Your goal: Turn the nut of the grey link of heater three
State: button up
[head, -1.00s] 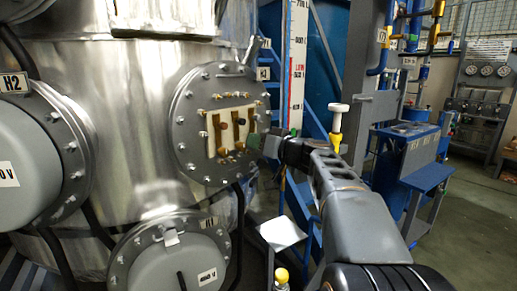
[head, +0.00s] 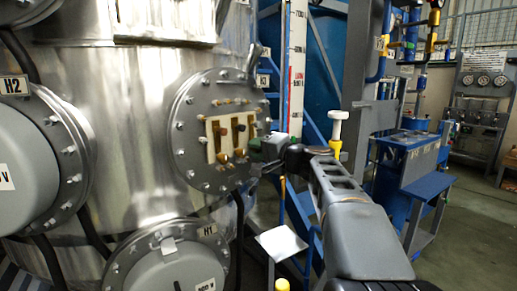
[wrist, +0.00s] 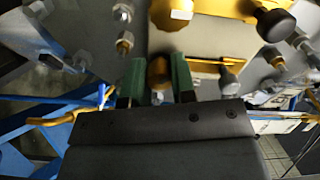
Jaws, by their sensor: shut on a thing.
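Heater three is the round grey bolted flange (head: 183,105) on the steel vessel, with an H3 label (head: 263,80) at its right. Its open terminal panel (head: 211,148) shows pale blocks with brass links and brown knobs. My gripper (head: 252,169) reaches the panel's lower right from the right. In the wrist view my gripper's green fingers (wrist: 157,88) stand on both sides of a brass-coloured nut (wrist: 158,72) and are shut on it. A brass bar (wrist: 200,66) lies just right of it. I cannot make out the grey link clearly; the fingers hide part of the nut.
Heater H1's cover (head: 170,268) is below and the H2 cover (head: 22,160) is at the left. A white-topped yellow post (head: 336,130) stands close beside my arm. A blue staircase frame is behind.

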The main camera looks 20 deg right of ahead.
jog(key=m+p, duration=0.1)
jog(key=m, duration=0.3)
jog(key=shift+r+m, duration=0.1)
jog(key=shift+m, duration=0.2)
jog(key=m+p, duration=0.2)
jog(key=m, duration=0.3)
jog(key=shift+p, duration=0.3)
jog(key=shift+m, duration=0.3)
jog(key=o, duration=0.9)
jog(key=p+v, duration=0.1)
jog(key=v, duration=1.2)
jog(key=shift+s+d, duration=0.1)
jog(key=shift+s, duration=0.35)
